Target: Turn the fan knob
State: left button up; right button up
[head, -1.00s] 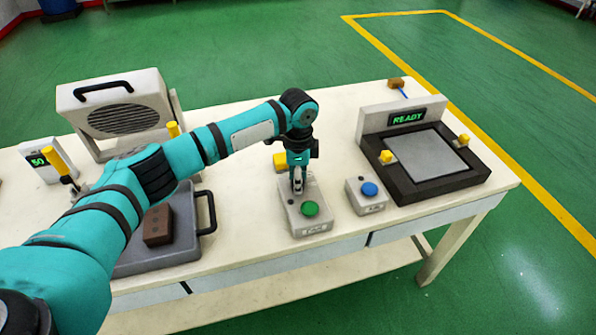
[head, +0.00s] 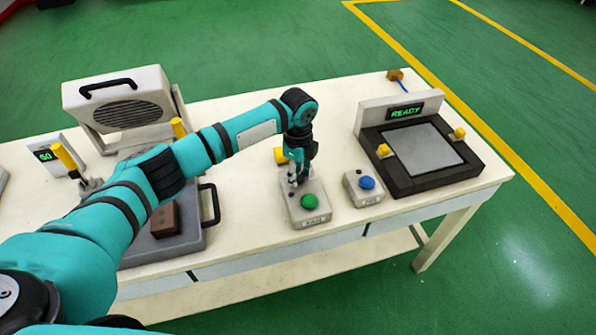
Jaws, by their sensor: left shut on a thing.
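The fan control box (head: 309,215) is a pale box with a green button (head: 309,201) on its front part, standing near the middle of the table. My left gripper (head: 297,183) points straight down at the back part of this box. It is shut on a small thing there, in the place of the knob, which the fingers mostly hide. I cannot tell which way the knob is turned. My right gripper is not in view.
A pale box with a blue button (head: 367,183) stands just right. Further right is a black-framed plate unit (head: 404,181) with a READY display (head: 406,111). A grey tray (head: 165,252) holds a brown block (head: 165,221). A vented box (head: 122,109) stands at the back left.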

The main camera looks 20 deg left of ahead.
aim_at(298, 175)
pick_arm(q)
jog(key=shift+w+r, duration=0.15)
jog(key=o, duration=1.2)
jog(key=shift+c, duration=0.2)
notch_tip(298, 175, up, 12)
